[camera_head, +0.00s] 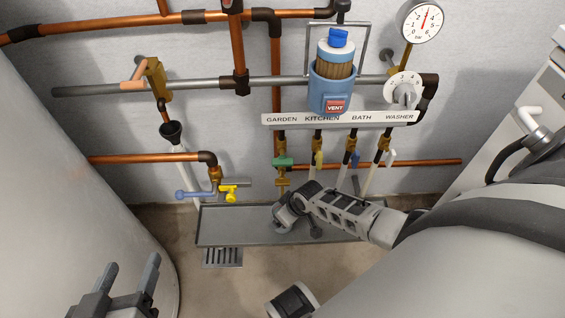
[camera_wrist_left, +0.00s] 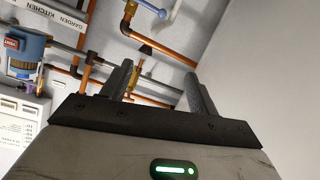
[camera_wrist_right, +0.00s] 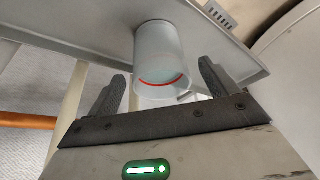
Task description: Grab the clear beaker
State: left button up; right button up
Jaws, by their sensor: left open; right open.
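The clear beaker (camera_wrist_right: 160,55) shows in the right wrist view as a pale, see-through cylinder with a red line around it. It meets the grey tray (camera_wrist_right: 95,22) at its far end. My right gripper (camera_wrist_right: 163,72) is open, with one finger on each side of the beaker in that view; I cannot tell whether they touch it. In the head view my right arm reaches over the tray (camera_head: 225,228), and I cannot make out the beaker there. My left gripper (camera_head: 131,268) is open and empty at the lower left, away from the tray.
Copper and grey pipes cover the wall above the tray, with a labelled valve strip (camera_head: 340,119), a blue filter housing (camera_head: 331,85) and a gauge (camera_head: 423,21). A yellow valve (camera_head: 230,193) hangs near the tray's left end. A large pale tank (camera_head: 70,180) stands at left. A floor drain (camera_head: 222,258) lies before the tray.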

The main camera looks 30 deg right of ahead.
jog(key=shift+r, duration=0.1)
jog(key=c, duration=1.6)
jog(key=shift+r, duration=0.1)
jog(key=shift+c, duration=0.2)
